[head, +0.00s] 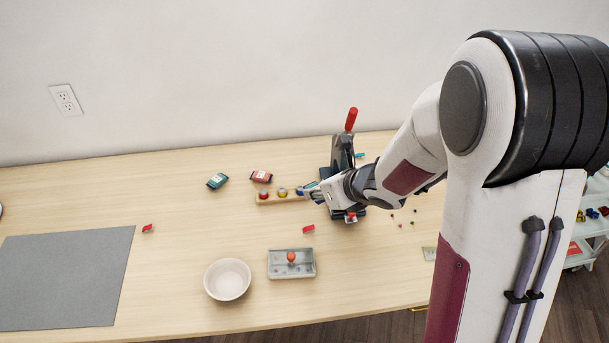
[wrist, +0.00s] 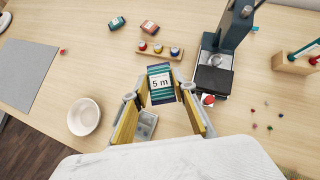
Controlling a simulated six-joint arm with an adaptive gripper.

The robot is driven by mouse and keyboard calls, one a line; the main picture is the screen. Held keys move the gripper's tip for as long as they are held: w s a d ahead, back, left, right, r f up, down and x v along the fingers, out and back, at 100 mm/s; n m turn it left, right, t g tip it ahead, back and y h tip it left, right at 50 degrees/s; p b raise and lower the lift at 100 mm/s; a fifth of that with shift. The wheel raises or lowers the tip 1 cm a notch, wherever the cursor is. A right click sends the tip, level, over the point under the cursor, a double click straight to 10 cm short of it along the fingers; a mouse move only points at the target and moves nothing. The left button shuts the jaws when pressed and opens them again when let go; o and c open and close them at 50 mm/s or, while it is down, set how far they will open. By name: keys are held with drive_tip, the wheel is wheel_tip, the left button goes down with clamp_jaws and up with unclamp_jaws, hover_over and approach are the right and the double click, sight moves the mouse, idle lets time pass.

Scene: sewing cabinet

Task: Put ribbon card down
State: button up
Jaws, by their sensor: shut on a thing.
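A ribbon card (wrist: 160,83) with a white "5 m" label and dark blue-green bands is between the fingertips of my gripper (wrist: 162,92) in the wrist view. My gripper is shut on it and holds it in front of the wooden strip. In the head view my gripper (head: 320,193) is beside the press, at the right end of the strip; the card is small there and partly hidden. Two similar cards lie on the table behind: a teal one (head: 217,181) and a red-brown one (head: 261,176). They also show at the top of the wrist view, teal (wrist: 117,23) and red-brown (wrist: 149,27).
The wooden strip (wrist: 144,49) carries coloured round pieces. A dark press (wrist: 213,80) with a red handle (head: 351,119) stands close right. A white bowl (head: 227,279), a grey box (head: 291,273) and a grey mat (head: 65,280) lie nearer. Table left of the cards is clear.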

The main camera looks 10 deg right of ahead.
drive_tip(key=shift+s+d+r+m+h, duration=0.7)
drive_tip(key=shift+s+d+r, duration=0.6)
drive_tip(key=shift+d+r, duration=1.45)
drive_tip(key=w+a+f+m+h, duration=0.2)
drive_tip(key=w+f, duration=0.1)
drive_tip(key=w, duration=0.5)
drive_tip(key=w+a+f+m+h, duration=0.2)
drive_tip(key=w+f+m, duration=0.1)
drive_tip(key=w, duration=0.6)
drive_tip(key=w+a+f+m+h, duration=0.2)
drive_tip(key=w+f, duration=0.3)
drive_tip(key=w, duration=0.4)
drive_tip(key=shift+w+f+m, duration=0.15)
drive_tip(key=shift+f+m, duration=0.05)
drive_tip(key=shift+m, duration=0.4)
drive_tip(key=shift+f, duration=3.1)
drive_tip(key=shift+f, duration=0.15)
